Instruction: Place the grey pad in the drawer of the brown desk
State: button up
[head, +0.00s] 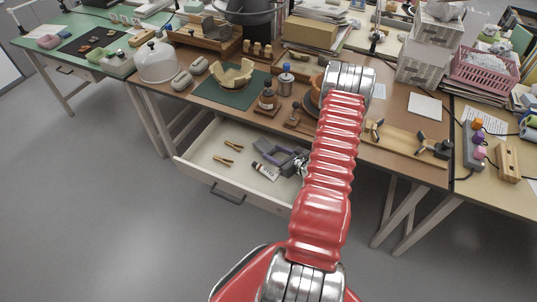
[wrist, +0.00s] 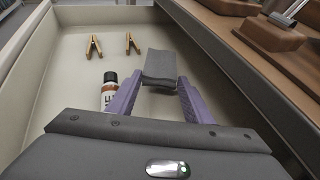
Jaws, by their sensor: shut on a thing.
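In the head view, my gripper (head: 279,156) and the pad (head: 263,146) are over the right part of the drawer (head: 200,165). I cannot tell whether the pad touches the drawer floor. My red arm hides part of the desk and the drawer's right end.
The drawer's left part is mostly clear.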

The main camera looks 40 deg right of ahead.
aim_at(270, 153)
jog(key=shift+w+d+f, duration=0.1)
jog(key=shift+w+f, duration=0.45)
jog(key=shift+w, duration=0.2)
jog(key=shift+w+f, duration=0.55)
jog(key=shift+w, duration=0.15)
jog(key=shift+f, duration=0.1)
jog(key=o, duration=1.1)
jog(key=v, duration=1.2)
jog(key=shift+s, duration=0.1)
